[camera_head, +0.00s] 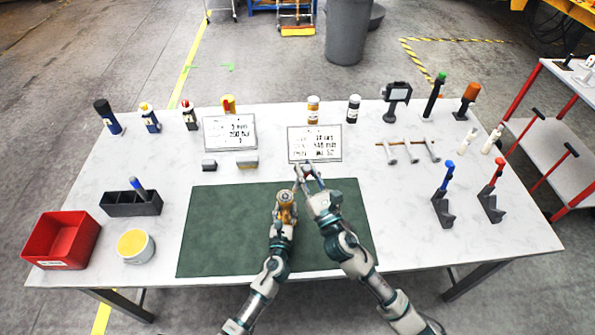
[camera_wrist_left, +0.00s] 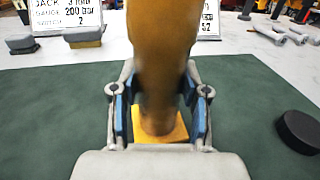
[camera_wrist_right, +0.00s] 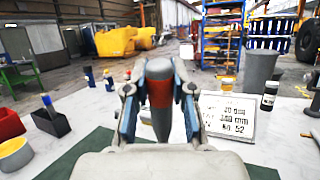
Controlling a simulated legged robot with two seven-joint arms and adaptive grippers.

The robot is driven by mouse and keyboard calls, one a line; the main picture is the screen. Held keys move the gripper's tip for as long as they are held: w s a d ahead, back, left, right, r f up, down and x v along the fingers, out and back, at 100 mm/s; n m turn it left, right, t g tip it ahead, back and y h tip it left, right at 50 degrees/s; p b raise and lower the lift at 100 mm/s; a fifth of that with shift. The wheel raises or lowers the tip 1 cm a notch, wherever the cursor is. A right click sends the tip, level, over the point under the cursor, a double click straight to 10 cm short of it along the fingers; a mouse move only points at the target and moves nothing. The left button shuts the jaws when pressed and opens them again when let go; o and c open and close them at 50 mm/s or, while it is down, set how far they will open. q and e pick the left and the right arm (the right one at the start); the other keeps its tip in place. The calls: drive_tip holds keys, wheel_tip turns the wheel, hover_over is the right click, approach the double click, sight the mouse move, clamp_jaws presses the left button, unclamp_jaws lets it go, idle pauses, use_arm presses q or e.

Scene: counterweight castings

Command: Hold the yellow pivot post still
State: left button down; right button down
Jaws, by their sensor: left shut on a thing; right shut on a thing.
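The yellow pivot post (camera_wrist_left: 160,50) stands upright on a yellow square base (camera_wrist_left: 172,130) on the green mat (camera_head: 230,240). In the left wrist view my left gripper (camera_wrist_left: 158,110) is shut around its lower part. In the head view the left gripper (camera_head: 287,205) hides most of the post. My right gripper (camera_wrist_right: 160,105) is shut on a grey tapered part with a red-brown band (camera_wrist_right: 159,88), raised above the mat. In the head view the right gripper (camera_head: 314,188) is just right of the post; I cannot tell whether its load touches the post.
A black round disc (camera_wrist_left: 300,132) lies on the mat right of the post. Two printed cards (camera_head: 230,132) (camera_head: 314,144) stand behind the mat. A red bin (camera_head: 62,240), a yellow-filled pot (camera_head: 135,246) and a dark holder (camera_head: 130,204) are left; tool stands (camera_head: 443,207) are right.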

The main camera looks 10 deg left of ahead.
drive_tip(key=s+a, duration=0.2)
drive_tip(key=a, duration=0.4)
wheel_tip(320, 180, up, 7)
drive_tip(key=shift+f, duration=0.15)
idle(0.6)
idle(0.4)
drive_tip(key=shift+d+f, duration=0.1)
drive_tip(key=shift+s+d+f, duration=0.1)
drive_tip(key=shift+s+f, duration=0.2)
drive_tip(key=shift+s, duration=0.1)
